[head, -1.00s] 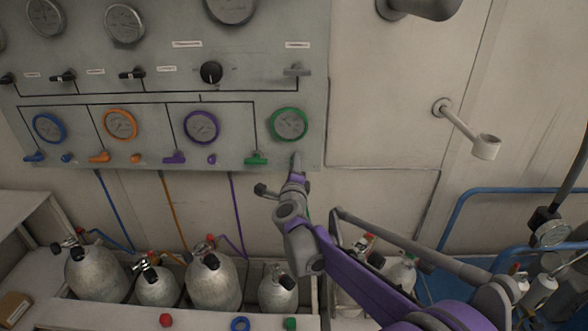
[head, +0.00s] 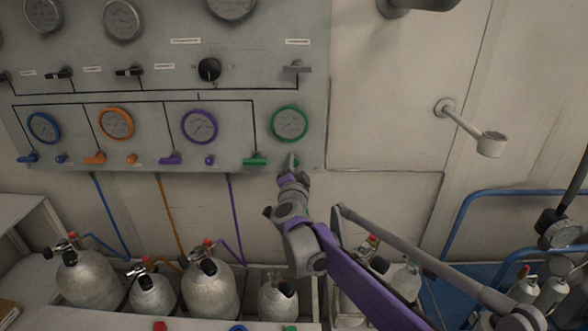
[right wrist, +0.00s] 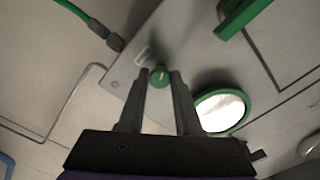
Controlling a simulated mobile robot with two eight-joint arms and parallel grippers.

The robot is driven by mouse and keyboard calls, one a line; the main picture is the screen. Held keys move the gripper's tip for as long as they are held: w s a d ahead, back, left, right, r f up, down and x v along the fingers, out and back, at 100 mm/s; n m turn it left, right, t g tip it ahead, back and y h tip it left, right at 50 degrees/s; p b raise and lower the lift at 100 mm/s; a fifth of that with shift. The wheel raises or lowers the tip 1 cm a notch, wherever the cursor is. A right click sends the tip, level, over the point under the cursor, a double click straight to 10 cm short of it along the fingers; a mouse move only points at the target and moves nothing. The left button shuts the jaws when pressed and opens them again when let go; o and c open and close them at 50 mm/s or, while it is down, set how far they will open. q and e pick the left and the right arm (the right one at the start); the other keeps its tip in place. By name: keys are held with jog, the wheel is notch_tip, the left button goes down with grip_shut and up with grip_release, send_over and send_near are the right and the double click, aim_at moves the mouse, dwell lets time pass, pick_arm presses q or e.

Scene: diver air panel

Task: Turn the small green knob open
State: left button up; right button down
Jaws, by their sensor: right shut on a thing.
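The small green knob (right wrist: 159,76) is on the grey panel (right wrist: 195,45), below the green-rimmed gauge (head: 290,124). My right gripper (right wrist: 160,74) is shut on it, one finger on each side, and the knob's face with a pale mark shows between the fingertips in the right wrist view. In the head view my right gripper (head: 291,163) reaches up to the panel's lower right corner and mostly hides the knob. My left gripper is not in view.
A green lever handle (head: 256,160) is close to the left of my right gripper. Purple, orange and blue handles and small knobs continue leftward along the panel. Several grey cylinders (head: 210,287) stand below. The wall (head: 390,120) right of the panel is mostly clear.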

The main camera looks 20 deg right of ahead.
jog(key=n+b, duration=0.3)
jog(key=n, duration=0.5)
jog(key=shift+n, duration=0.6)
jog(key=c, duration=0.6)
grip_release()
jog(key=v, duration=1.1)
jog(key=shift+w, duration=0.1)
